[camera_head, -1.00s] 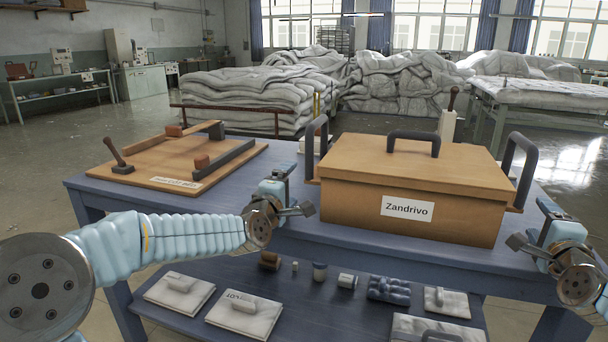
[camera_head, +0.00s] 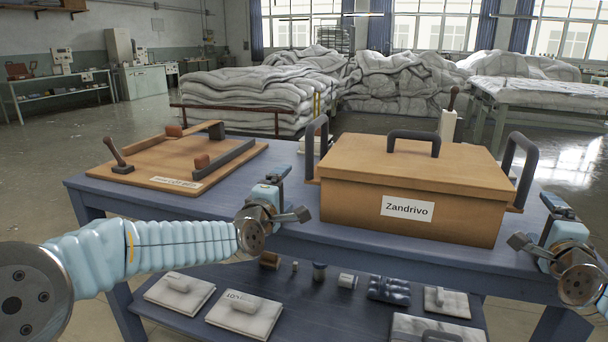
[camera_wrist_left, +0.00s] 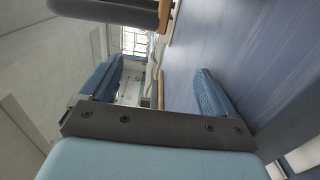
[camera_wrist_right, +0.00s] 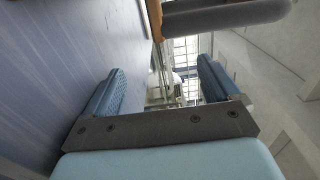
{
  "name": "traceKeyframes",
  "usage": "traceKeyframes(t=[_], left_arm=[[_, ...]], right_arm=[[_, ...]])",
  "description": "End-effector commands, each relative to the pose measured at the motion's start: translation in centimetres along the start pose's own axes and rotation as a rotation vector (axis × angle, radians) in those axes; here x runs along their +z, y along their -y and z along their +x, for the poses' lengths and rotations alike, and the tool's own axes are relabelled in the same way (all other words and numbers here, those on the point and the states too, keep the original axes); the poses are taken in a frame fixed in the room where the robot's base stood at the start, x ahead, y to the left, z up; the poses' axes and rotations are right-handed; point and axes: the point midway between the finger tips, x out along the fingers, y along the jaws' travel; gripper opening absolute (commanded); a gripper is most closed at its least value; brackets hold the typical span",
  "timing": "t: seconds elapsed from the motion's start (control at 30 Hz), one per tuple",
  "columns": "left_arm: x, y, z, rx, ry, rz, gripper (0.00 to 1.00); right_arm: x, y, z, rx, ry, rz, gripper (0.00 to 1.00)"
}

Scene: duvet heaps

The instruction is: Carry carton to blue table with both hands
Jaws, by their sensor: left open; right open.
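The carton (camera_head: 360,205) is a brown box labelled "Zandrivo". It sits on the blue table (camera_head: 290,240), with a dark handle on its lid and a dark handle on each side. My left gripper (camera_head: 290,195) is open and empty, to the left of the carton and apart from its left handle (camera_head: 316,150); that handle also shows at the top of the left wrist view (camera_wrist_left: 110,8). My right gripper (camera_head: 533,222) is open and empty, right of the carton and apart from its right handle (camera_head: 522,170), which shows at the top of the right wrist view (camera_wrist_right: 225,15).
A wooden board (camera_head: 175,165) with dark handles lies on the left of the tabletop. The lower shelf (camera_head: 290,310) holds white blocks, small cylinders and a dark moulded piece. A white item with a dark knob (camera_head: 447,125) stands behind the carton. Duvet heaps (camera_head: 260,95) lie beyond.

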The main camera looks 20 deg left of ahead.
Motion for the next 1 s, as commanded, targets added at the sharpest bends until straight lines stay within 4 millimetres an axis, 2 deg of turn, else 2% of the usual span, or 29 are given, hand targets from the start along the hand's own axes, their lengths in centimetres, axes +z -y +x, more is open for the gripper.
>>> traceKeyframes(t=[0.1, 0.3, 0.43, 0.57, 0.67, 1.0], left_arm=[[-0.1, -0.1, -2.9, 0.001, -0.002, 0.002, 0.89], [0.0, -0.1, -7.2, 0.001, 0.000, 0.002, 0.89], [0.0, 0.0, -8.9, 0.000, -0.001, 0.000, 0.89], [0.0, 0.0, -9.6, 0.000, 0.000, 0.000, 0.89], [0.0, 0.1, -9.6, -0.001, 0.000, 0.000, 0.89], [0.0, 0.0, -9.6, -0.001, 0.000, 0.000, 0.89]], right_arm=[[0.0, 0.0, 0.0, 0.000, 0.000, 0.000, 0.89], [0.0, 0.0, 0.0, 0.000, 0.000, 0.000, 0.89], [0.0, 0.0, 0.0, 0.000, 0.000, 0.000, 0.89], [0.0, 0.1, -0.5, -0.001, -0.001, -0.001, 0.89], [-0.1, 0.1, -1.9, -0.001, -0.001, -0.002, 0.89], [0.0, 0.1, -9.5, -0.002, -0.001, -0.003, 0.89]])
